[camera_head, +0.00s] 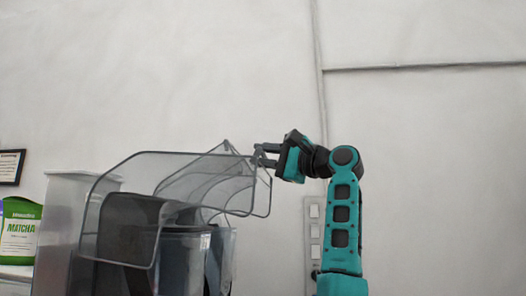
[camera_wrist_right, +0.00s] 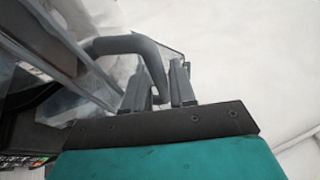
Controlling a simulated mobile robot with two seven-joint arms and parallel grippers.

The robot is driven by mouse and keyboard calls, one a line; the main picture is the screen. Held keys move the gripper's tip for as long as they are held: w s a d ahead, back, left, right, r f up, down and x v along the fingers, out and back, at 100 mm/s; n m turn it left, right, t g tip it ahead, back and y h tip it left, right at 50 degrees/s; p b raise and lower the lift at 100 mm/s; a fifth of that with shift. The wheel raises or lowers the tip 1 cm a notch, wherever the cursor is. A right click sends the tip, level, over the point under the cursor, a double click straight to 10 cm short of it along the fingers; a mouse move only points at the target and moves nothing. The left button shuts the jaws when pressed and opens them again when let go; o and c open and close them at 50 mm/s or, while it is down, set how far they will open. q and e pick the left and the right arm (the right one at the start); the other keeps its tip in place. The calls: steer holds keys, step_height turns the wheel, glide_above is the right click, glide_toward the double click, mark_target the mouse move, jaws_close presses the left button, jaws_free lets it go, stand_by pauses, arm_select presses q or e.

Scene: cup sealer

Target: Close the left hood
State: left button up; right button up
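A see-through grey hood (camera_head: 128,188) with a dark rim is raised over the machine at the left of the head view. A second see-through hood (camera_head: 236,190) overlaps it behind and to the right; which one is the left hood is hard to tell. My right gripper (camera_head: 262,155) is at the upper right edge of the hoods, its fingers apart. In the right wrist view, a bent grey bar (camera_wrist_right: 125,44) reaches down between the fingers of my right gripper (camera_wrist_right: 162,88). Whether they touch the bar is unclear. My left gripper is not in view.
The machine body (camera_head: 182,262) with clear and dark parts stands under the hoods. A green and white matcha pack (camera_head: 20,232) is at the far left. A switch panel (camera_head: 314,232) is on the wall behind my right arm. The space above the hoods is clear.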

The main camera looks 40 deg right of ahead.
steer(key=shift+w, duration=0.1)
steer(key=shift+c, duration=0.4)
jaws_close()
